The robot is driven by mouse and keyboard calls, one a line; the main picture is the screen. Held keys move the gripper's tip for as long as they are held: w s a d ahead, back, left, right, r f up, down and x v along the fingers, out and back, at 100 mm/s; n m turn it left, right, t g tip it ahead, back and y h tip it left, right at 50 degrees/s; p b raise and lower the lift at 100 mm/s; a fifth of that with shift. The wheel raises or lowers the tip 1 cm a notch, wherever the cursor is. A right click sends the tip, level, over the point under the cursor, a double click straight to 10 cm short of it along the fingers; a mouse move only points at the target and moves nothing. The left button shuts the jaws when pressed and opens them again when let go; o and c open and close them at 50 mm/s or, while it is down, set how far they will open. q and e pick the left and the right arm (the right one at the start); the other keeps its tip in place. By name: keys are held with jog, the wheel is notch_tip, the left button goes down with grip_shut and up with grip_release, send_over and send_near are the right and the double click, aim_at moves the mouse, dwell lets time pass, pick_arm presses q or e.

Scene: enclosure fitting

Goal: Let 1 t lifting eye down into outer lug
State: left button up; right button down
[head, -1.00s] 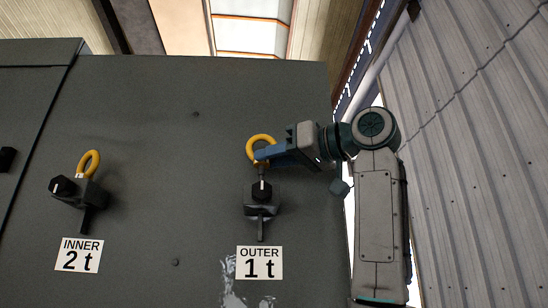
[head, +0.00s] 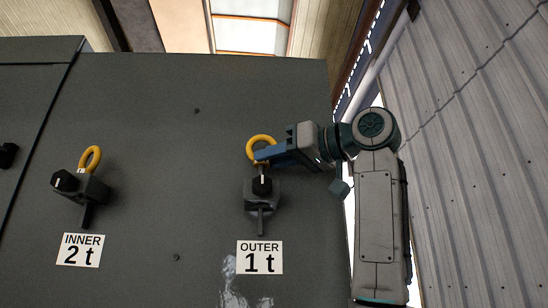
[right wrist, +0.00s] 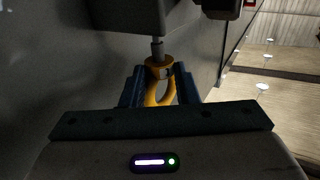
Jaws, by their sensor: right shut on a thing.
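The yellow 1 t lifting eye (head: 260,141) is upright above the outer lug (head: 262,197), a dark bracket with a black knob on the grey cabinet wall. My right gripper (head: 264,155) reaches in from the right, its blue fingers shut on the eye. In the right wrist view the eye (right wrist: 159,92) is between the fingers (right wrist: 160,88). A bare length of its grey shank (right wrist: 157,48) shows between its collar and the dark lug (right wrist: 130,14). The shank's tip is hidden, so I cannot tell how deep it sits. My left gripper is out of view.
The label OUTER 1 t (head: 260,257) is below that lug. At left, another yellow eye (head: 90,158) stands in the inner lug (head: 92,188), above the label INNER 2 t (head: 80,250). A corrugated wall (head: 470,150) rises at right, beyond my right arm.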

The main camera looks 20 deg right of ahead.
aim_at(277, 181)
jog(key=shift+f+b, duration=1.55)
jog(key=shift+f, duration=0.25)
jog(key=c, duration=1)
grip_release()
jog(key=shift+c, duration=0.2)
jog(key=shift+s+d+f, duration=0.1)
jog(key=shift+s+d, duration=0.1)
jog(key=shift+s, duration=0.05)
jog(key=b+v, duration=0.5)
jog(key=v, duration=0.5)
